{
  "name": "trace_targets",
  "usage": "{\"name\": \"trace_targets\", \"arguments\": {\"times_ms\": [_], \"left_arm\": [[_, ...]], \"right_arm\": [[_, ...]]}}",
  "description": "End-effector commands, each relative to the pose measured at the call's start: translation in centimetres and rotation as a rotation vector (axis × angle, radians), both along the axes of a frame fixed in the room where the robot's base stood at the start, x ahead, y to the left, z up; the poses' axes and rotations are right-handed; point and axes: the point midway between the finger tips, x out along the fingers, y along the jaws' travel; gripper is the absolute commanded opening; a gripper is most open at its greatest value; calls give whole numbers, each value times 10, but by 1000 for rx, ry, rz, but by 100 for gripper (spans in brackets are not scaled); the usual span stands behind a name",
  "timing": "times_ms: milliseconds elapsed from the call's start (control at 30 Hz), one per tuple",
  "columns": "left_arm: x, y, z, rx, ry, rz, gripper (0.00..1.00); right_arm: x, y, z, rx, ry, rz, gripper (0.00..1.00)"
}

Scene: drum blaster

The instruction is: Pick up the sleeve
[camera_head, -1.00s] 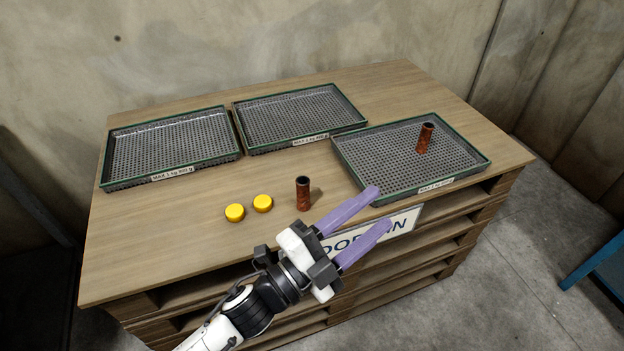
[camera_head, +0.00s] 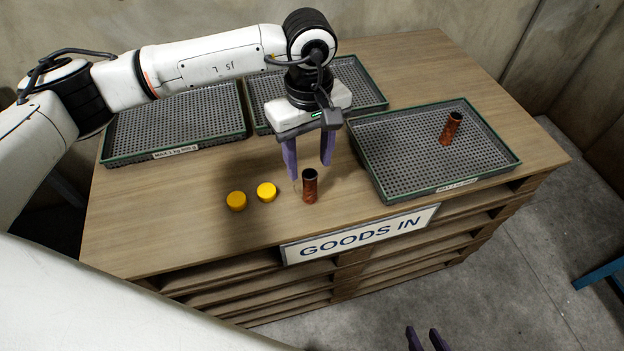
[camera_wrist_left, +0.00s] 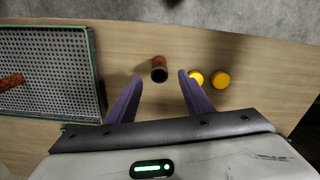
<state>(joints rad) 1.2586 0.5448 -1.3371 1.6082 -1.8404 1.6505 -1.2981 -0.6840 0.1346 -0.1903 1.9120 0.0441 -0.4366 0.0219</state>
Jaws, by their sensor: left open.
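A reddish-brown, dark-mouthed sleeve (camera_head: 310,188) stands upright on the bare wood near the table's front. A second, similar sleeve (camera_head: 451,128) stands in the right tray. My left gripper (camera_head: 310,172) is open and points down just behind the nearer sleeve. In the left wrist view that sleeve (camera_wrist_left: 159,70) shows in line with the gap between the fingertips (camera_wrist_left: 160,77), slightly beyond them; it is not held. Part of the other sleeve (camera_wrist_left: 10,82) shows at the left edge there. Only the fingertips of my right gripper (camera_head: 427,340) show, apart and empty, at the bottom edge.
Two yellow caps (camera_head: 236,201) (camera_head: 266,192) lie left of the nearer sleeve. The right tray (camera_head: 389,197) holds the other sleeve. The left tray (camera_head: 125,158) and middle tray (camera_head: 376,95) are partly hidden by my arm. A GOODS IN sign (camera_head: 360,234) is on the table's front.

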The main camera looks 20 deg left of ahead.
Motion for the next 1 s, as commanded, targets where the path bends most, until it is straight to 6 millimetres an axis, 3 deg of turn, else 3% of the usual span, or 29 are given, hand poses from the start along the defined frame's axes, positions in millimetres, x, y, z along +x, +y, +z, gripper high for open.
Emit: {"name": "trace_targets", "arguments": {"times_ms": [633,967,1000], "left_arm": [[0,-2,-88,-6,5,2,46],[0,-2,-96,-6,2,1,46],[0,-2,-96,-6,2,1,40]], "right_arm": [[-2,0,13,-1,5,0,31],[-3,0,13,-1,6,0,31],[-3,0,13,-1,6,0,31]]}}
